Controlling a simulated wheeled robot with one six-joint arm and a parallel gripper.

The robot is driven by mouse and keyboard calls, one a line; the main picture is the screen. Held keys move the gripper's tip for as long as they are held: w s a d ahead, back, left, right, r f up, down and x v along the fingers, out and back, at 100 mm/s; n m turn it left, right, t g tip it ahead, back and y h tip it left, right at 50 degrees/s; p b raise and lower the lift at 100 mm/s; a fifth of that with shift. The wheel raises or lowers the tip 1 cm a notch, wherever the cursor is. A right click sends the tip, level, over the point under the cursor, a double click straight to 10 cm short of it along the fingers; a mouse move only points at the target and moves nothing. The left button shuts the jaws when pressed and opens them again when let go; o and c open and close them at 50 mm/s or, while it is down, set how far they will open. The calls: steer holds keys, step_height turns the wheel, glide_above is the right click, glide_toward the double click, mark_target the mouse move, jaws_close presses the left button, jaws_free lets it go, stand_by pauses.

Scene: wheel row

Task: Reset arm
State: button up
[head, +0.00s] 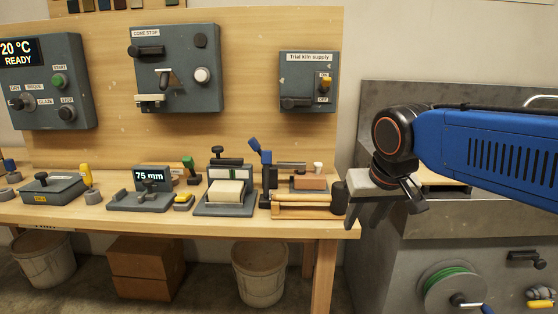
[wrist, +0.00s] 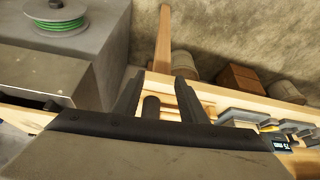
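My blue arm (head: 490,150) reaches in from the right of the head view. My gripper (head: 368,218) hangs at its end, fingers pointing down, by the right end of the wooden bench (head: 200,222). In the wrist view my gripper (wrist: 156,85) shows two dark fingers spread apart with nothing held between them. Behind the gap lie the bench's edge and light wooden bars. Whether the fingers touch the bench cannot be told.
Several grey devices stand on the bench, including a 75 mm display unit (head: 152,180) and a press-like stand (head: 226,193). Control boxes hang on the wooden back panel (head: 250,60). A grey sink unit (head: 385,260) with a green hose reel (head: 452,290) stands right. Buckets and brown boxes (head: 147,270) sit below.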

steer(key=s+d+f, duration=0.5)
steer(key=s+f, duration=0.2)
steer(key=s, duration=0.1)
steer(key=s+d+f, duration=0.5)
steer(key=s+f, duration=0.2)
steer(key=s, duration=0.1)
steer(key=shift+d+m+h, duration=0.15)
steer(key=shift+m+h, duration=0.15)
steer(key=shift+m, duration=0.1)
